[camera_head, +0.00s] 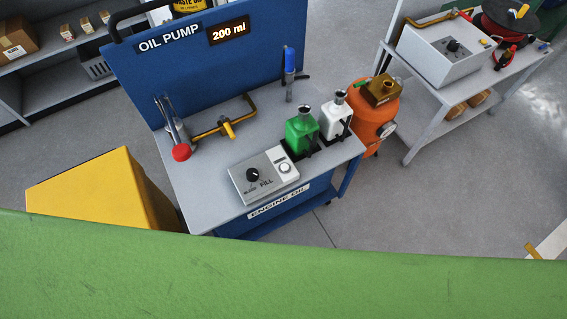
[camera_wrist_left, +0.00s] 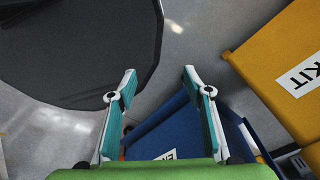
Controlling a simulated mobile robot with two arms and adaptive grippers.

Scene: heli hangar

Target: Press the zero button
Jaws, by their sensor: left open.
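A grey control box (camera_head: 264,174) sits at the front of the blue oil pump cart (camera_head: 125,75). It carries a black knob (camera_head: 252,175) between BLEED and FILL marks. A pale round button (camera_head: 285,168) is on a white panel at its right end; I cannot read a zero label on it. The display (camera_head: 229,32) on the cart's back panel reads 200 ml. My left gripper (camera_wrist_left: 159,76) is open and empty, its two fingers apart. It shows only in the left wrist view, with part of the blue cart (camera_wrist_left: 170,130) behind it. My right gripper is not in view.
Green (camera_head: 301,132) and white (camera_head: 336,119) bottles stand behind the box's right end. An orange container (camera_head: 372,115) stands right of the cart, a yellow box (camera_head: 85,190) left. The yellow box (camera_wrist_left: 285,60) and a dark round-edged surface (camera_wrist_left: 75,50) show in the wrist view.

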